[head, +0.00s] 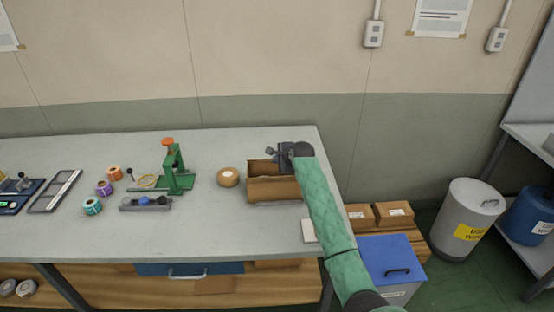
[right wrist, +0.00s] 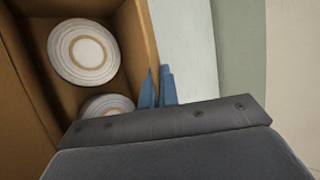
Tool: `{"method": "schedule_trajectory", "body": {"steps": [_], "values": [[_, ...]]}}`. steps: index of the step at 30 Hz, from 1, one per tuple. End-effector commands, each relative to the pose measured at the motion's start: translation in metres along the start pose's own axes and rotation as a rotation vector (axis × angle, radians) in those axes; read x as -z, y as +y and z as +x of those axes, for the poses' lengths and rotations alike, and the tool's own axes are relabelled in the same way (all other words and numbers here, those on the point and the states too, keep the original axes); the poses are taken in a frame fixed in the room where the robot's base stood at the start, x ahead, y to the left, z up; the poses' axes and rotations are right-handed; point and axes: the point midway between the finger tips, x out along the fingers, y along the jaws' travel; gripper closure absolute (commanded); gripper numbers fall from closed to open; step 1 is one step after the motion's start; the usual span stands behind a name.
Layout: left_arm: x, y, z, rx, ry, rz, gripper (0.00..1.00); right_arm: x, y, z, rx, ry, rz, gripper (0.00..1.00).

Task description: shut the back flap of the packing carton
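The open brown packing carton (head: 274,189) stands near the right end of the workbench. In the right wrist view its inside and brown wall (right wrist: 143,38) show, with two pale rolls (right wrist: 83,52) lying in it. The back side of the carton is partly hidden by my gripper in the head view, and I cannot clearly make out the back flap's angle. My right gripper (head: 272,153) is at the carton's back edge. Its blue fingers (right wrist: 158,86) are close together beside the carton wall, with nothing visibly held. My left gripper is not in view.
A tape roll (head: 228,177) lies left of the carton, and a green press (head: 175,172) stands farther left. A white pad (head: 309,231) lies at the bench's right edge. The wall is behind the bench. Bare bench (head: 215,225) shows in front.

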Motion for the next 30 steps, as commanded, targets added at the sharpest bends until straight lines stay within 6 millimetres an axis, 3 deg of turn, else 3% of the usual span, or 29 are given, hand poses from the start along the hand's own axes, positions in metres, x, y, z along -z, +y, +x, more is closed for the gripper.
{"method": "schedule_trajectory", "body": {"steps": [4,11,15,25,30], "values": [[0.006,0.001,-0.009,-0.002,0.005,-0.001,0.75,0.001,0.002,0.0,0.025,0.002,-0.01,1.0],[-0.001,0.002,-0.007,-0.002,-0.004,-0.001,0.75,0.001,0.002,0.0,0.025,0.002,-0.01,1.0],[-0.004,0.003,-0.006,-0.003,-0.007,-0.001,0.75,0.001,0.002,0.0,0.025,0.002,-0.01,0.76],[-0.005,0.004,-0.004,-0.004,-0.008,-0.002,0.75,0.001,0.002,-0.002,0.025,0.001,-0.01,0.75],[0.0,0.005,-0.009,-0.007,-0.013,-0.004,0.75,0.001,0.003,-0.017,0.027,0.001,-0.01,0.75]]}}
